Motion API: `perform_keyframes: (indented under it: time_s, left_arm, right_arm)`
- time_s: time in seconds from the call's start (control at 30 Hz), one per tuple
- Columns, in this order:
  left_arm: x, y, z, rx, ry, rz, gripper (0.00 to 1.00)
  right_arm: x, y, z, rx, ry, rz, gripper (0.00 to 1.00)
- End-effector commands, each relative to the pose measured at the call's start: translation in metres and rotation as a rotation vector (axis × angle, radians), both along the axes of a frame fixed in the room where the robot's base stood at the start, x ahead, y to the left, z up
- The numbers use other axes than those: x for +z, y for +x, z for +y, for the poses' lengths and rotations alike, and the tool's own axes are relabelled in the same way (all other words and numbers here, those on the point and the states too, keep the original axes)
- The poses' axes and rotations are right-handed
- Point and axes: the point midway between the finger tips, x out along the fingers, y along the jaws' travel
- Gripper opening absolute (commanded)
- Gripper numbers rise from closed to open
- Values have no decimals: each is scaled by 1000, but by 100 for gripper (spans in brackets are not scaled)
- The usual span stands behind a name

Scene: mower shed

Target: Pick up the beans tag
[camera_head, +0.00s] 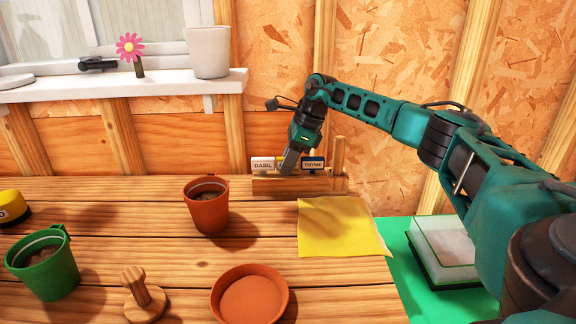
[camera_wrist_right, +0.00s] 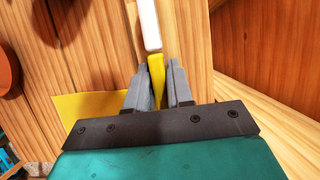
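A wooden rack (camera_head: 262,186) stands at the back of the bench with a row of tags. The white tag at its left reads BASIL (camera_head: 263,163), and a blue-edged tag at its right reads THYME (camera_head: 313,163). Between them is a yellow tag (camera_head: 280,162), mostly hidden by my right gripper (camera_head: 288,165), so its word cannot be read. In the right wrist view the yellow tag (camera_wrist_right: 156,68) fills the narrow gap between the right fingers (camera_wrist_right: 159,85), which look shut on it. A white tag (camera_wrist_right: 150,25) is just beyond. My left gripper is not in view.
A terracotta pot (camera_head: 208,212) stands left of the rack, and a yellow sheet (camera_head: 340,230) lies in front of it. A wooden peg (camera_head: 338,155) rises at the rack's right end. A terracotta saucer (camera_head: 250,297) and green pot (camera_head: 45,270) are nearer.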

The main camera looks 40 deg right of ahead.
Motion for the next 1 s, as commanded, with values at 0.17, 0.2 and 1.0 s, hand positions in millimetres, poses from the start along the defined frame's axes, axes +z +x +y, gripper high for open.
perform_keyframes:
  time_s: [0.17,0.2,1.0]
  left_arm:
    - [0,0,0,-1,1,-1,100]
    - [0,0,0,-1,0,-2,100]
    - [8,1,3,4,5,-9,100]
  right_arm:
    - [0,0,0,0,0,0,4]
    - [0,0,0,0,0,0,0]
    - [58,1,0,1,0,-5,0]
